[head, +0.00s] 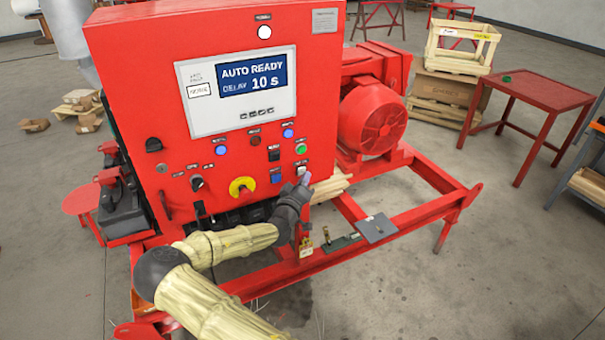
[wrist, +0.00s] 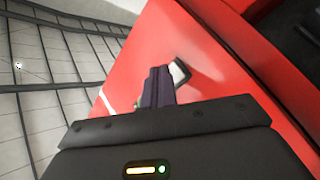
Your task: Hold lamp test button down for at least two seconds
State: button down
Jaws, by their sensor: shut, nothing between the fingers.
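A small pale button (head: 300,169) sits at the lower right of the red cabinet front, partly hidden by my fingers. Its label is too small to read, so I cannot confirm that it is the lamp test button. In the wrist view a white-faced, dark-rimmed button (wrist: 179,73) shows on the red panel just beyond my fingertips. My gripper (head: 304,181) is shut and empty, with its tips right at this button. It also shows in the wrist view (wrist: 160,84). I cannot tell whether the tips touch the button or press it in.
The display (head: 251,79) reads "AUTO READY" and "DELAY 10 s". Blue and green lamps glow below it; a red one (head: 255,141) looks dark. A yellow-ringed knob (head: 242,188) sits left of my gripper. A padlock (head: 306,247) hangs below. The red skid frame (head: 420,215) extends right.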

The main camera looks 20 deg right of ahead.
jog(key=shift+w+b, duration=0.5)
jog(key=shift+w, duration=0.1)
dwell(0.8)
dwell(3.1)
jog(key=shift+s, duration=0.85)
jog(key=shift+s, duration=0.1)
jog(key=s, duration=0.4)
jog(key=shift+s+d+p, duration=0.1)
jog(key=shift+s+p, duration=0.2)
jog(key=shift+s, duration=0.05)
jog(key=shift+f, duration=0.1)
